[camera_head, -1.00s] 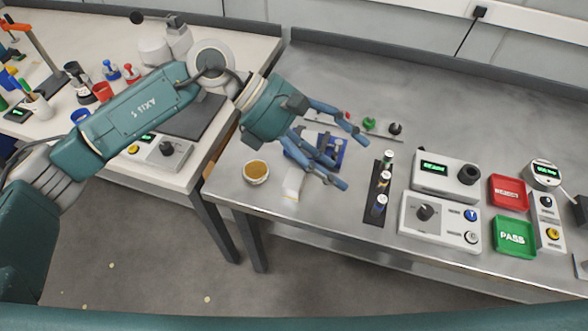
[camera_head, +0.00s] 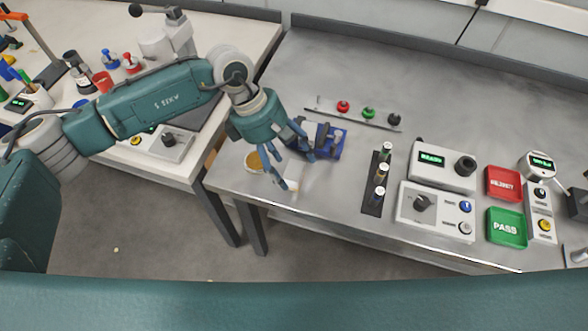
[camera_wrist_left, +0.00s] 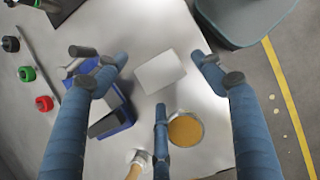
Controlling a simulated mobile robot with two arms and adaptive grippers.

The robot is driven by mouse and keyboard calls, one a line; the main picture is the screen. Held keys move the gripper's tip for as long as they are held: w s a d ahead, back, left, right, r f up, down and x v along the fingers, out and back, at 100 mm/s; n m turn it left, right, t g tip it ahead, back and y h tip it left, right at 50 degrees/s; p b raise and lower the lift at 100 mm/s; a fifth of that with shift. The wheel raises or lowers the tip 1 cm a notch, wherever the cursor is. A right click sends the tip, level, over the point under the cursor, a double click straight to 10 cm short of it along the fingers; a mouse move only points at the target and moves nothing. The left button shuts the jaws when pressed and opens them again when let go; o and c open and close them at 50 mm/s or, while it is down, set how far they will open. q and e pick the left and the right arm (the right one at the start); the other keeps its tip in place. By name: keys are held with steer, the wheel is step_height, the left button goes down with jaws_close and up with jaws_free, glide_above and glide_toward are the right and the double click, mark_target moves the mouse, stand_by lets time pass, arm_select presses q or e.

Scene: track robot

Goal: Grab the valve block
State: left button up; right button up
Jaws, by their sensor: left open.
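A plain pale block, which I take to be the valve block, lies flat on the grey bench in the left wrist view (camera_wrist_left: 160,72). In the head view only a bit of it (camera_head: 293,186) shows beside my fingers. My left gripper (camera_head: 297,170) is open and empty above it. In the left wrist view its fingers are spread around the block's outline, one to the left, one to the right and one below, and none visibly grips it. My right gripper is not in view.
A round dish of amber material (camera_wrist_left: 186,130) sits close by the block. A blue fixture (camera_wrist_left: 112,112) stands on its other side. A dark rack with vials (camera_head: 377,182) and control boxes (camera_head: 437,210) are to the right. The bench's front edge is near.

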arm_select(q)
steer(key=shift+x, duration=0.85)
steer(key=shift+r, duration=0.1)
steer(key=c, duration=1.6)
